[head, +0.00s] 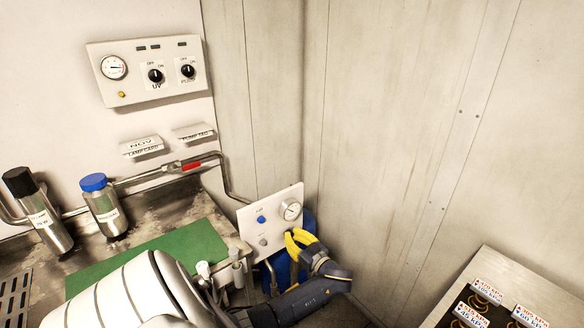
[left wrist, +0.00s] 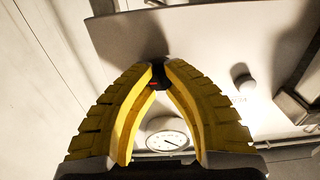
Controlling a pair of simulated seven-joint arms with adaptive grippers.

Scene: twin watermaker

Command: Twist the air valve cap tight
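A white panel (head: 246,217) with a blue knob (head: 261,219), a grey knob (head: 263,241) and a round gauge (head: 291,209) stands by the corner. My left gripper (head: 293,237), with yellow fingers, is at the panel's lower right, below the gauge. In the left wrist view its fingertips (left wrist: 161,67) come together on a small dark cap (left wrist: 158,78) with a red spot, which I take for the air valve cap. Head-on contact is partly hidden by the fingers. The gauge (left wrist: 167,138) shows behind them and a grey knob (left wrist: 244,83) to the right. My right gripper is out of view.
A blue cylinder (head: 308,223) stands behind my left gripper. A green mat (head: 196,246), a blue-capped bottle (head: 104,208) and a black-capped bottle (head: 42,214) are on the bench at left. A pipe with a red handle (head: 192,165) runs above.

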